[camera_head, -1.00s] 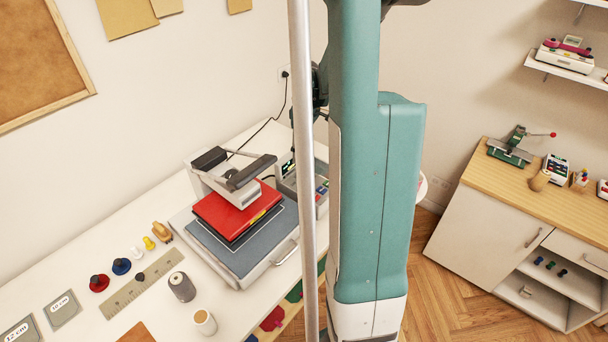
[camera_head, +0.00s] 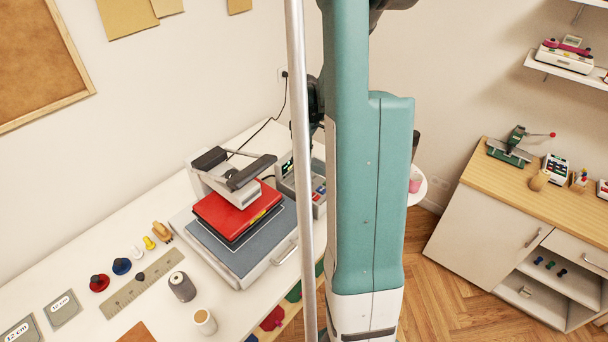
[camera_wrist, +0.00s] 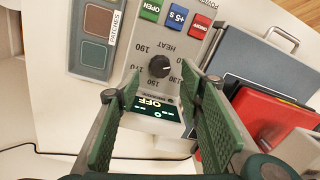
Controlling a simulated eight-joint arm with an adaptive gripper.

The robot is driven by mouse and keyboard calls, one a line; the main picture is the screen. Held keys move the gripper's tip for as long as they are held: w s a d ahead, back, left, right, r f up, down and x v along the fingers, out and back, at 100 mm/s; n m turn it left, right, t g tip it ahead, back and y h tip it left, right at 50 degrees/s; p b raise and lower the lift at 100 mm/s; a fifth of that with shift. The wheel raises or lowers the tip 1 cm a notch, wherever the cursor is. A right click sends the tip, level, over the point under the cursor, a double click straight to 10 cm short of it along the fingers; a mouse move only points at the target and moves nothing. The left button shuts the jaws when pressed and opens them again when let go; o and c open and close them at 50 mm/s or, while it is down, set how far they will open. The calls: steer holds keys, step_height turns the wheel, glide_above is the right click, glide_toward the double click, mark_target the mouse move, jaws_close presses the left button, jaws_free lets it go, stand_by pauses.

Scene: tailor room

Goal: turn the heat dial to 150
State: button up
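The heat dial (camera_wrist: 160,66) is a round black knob on the grey control box (camera_wrist: 195,48), seen upside down in the wrist view. Numbers including 190, 170, 150 and 130 ring it. A small white mark shows on the knob's right side; its exact setting is hard to read. A display (camera_wrist: 152,104) reading OFF lies beside the dial. My gripper (camera_wrist: 161,90) is open, its green-padded fingers apart on either side of the display, with nothing between them touching the dial. The control box (camera_head: 318,196) is partly hidden by my arm in the head view.
The heat press with a red plate (camera_head: 236,212) stands beside the control box. Green, blue and red buttons (camera_wrist: 176,16) sit beyond the dial. A patches tray (camera_wrist: 97,35) is left of the box, and a cable (camera_wrist: 95,155) runs on the table.

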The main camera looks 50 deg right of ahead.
mark_target(304, 178)
steer(key=shift+a+f, duration=0.2)
steer(key=shift+f, duration=2.6)
steer(key=shift+c, duration=0.5)
steer(key=c, duration=0.8)
